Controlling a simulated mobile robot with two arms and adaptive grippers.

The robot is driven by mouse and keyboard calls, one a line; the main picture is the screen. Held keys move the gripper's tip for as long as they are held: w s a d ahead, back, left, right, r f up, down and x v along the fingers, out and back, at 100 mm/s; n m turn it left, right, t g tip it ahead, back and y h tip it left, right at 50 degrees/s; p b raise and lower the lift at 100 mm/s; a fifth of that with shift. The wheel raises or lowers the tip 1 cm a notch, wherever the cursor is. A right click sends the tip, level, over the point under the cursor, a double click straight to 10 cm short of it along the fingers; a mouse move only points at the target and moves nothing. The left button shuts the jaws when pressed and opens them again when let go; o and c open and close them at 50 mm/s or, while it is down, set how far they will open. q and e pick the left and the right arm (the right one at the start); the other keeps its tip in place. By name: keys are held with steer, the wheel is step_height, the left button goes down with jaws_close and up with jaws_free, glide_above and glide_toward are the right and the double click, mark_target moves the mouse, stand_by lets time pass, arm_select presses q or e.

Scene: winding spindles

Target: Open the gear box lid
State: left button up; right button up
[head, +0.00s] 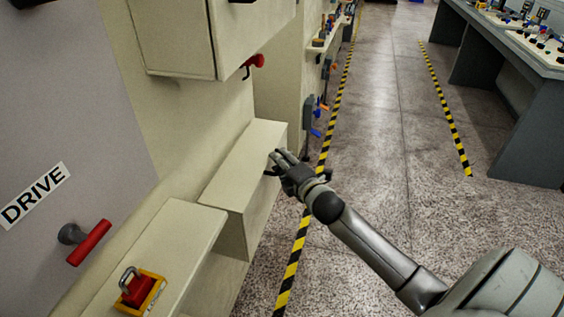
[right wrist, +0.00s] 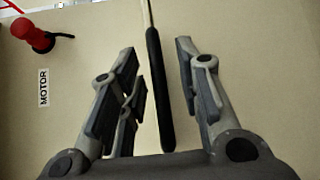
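A beige box (head: 243,165) with a flat top juts out from the machine front in the head view; I take its top for the gear box lid, but no label on it shows. My right gripper (head: 278,166) is at the right edge of this box. In the right wrist view the gripper (right wrist: 156,55) is open, with a finger on each side. A slim black handle (right wrist: 158,105) on a thin rod lies between the fingers, with gaps visible on both sides. Whether the handle belongs to the lid cannot be told. My left gripper is out of view.
A red handle (head: 90,242) sits below the DRIVE label (head: 34,195). A padlocked red switch (head: 138,290) is on the nearer ledge. A cabinet (head: 180,40) overhangs above. A red knob (right wrist: 32,34) is near the MOTOR label (right wrist: 43,87). The floor aisle is clear.

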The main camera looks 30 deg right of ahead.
steer(key=shift+w, duration=0.15)
jaws_close()
steer(key=shift+f, duration=0.1)
